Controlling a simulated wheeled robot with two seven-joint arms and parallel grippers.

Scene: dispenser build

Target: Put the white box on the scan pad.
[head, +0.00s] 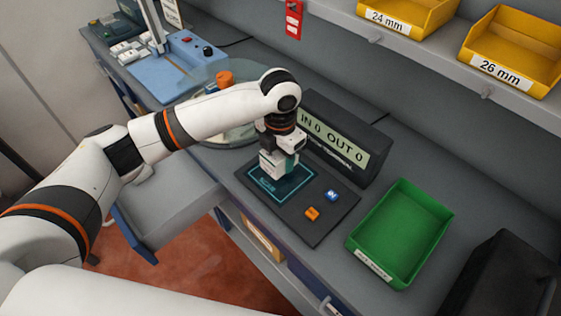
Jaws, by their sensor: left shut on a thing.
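My left gripper (283,152) reaches in from the left and points down over the scan pad. It is shut on the white box (272,166), which shows a green part beside its white face. The box is at the upper part of the teal-outlined scan square on the dark scan pad (310,228). I cannot tell whether its underside touches the pad, as the contact is too small to see. The gripper hides part of the box. My right gripper is not in view.
An orange button (312,213) and a blue button (332,195) sit on the pad. Behind it stands a display (349,143) reading "IN 0 OUT 0". A green tray (361,241) is to the right. Yellow bins (514,51) stand on the shelf above. An open drawer (170,208) is at left.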

